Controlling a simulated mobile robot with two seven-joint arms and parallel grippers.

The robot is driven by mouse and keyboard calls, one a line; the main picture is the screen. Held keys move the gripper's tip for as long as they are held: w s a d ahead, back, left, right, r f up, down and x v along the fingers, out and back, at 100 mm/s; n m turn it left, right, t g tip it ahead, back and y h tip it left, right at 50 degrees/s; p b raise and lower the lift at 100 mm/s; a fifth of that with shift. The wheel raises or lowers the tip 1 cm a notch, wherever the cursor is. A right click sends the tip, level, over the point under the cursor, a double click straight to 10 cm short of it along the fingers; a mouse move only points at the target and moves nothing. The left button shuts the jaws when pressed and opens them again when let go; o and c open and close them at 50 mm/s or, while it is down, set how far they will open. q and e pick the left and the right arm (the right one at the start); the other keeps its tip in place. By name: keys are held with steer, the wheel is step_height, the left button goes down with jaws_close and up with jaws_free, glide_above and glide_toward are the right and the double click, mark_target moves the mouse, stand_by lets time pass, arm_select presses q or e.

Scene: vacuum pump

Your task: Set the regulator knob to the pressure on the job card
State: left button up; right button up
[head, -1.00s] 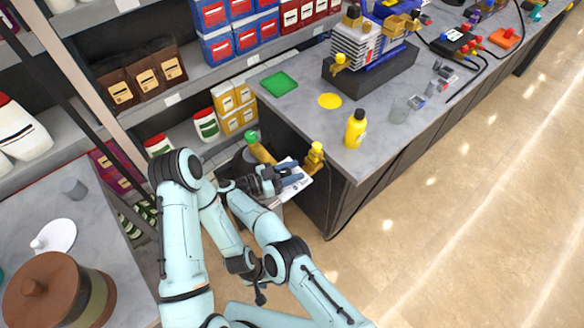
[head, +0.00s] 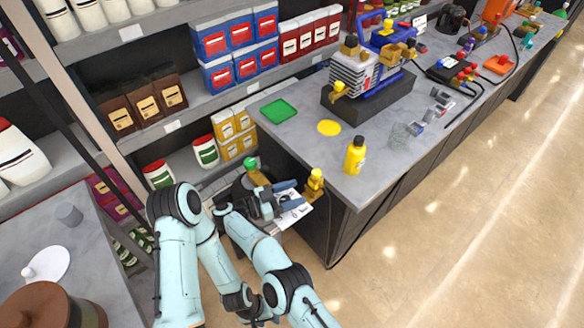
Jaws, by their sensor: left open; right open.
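A brass fitting with a yellow knob (head: 316,178) stands at the bench's near left corner. A second brass part with a green knob (head: 251,163) stands to its left. I cannot tell for certain which is the regulator. My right gripper (head: 291,194) is open and empty between them, its blue-grey fingers pointing right toward the yellow knob, apart from it. A white printed sheet (head: 292,215) lies below the fingers, partly covered; its text is too small to read. My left gripper (head: 265,318) is low at the bottom edge, mostly hidden by my other arm.
The grey bench (head: 310,155) holds a yellow bottle (head: 355,156), a green tray (head: 278,110), a yellow disc (head: 329,128) and a blue-framed machine (head: 390,45). Shelves with boxes stand behind. A side table (head: 110,235) is at left. The floor at right is clear.

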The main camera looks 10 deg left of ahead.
arm_select(q)
steer(key=shift+s+f+b, duration=0.35)
steer(key=shift+s+f, duration=0.6)
steer(key=shift+s, duration=0.05)
arm_select(e)
step_height(320, 180, up, 18)
steer(key=shift+s, duration=0.15)
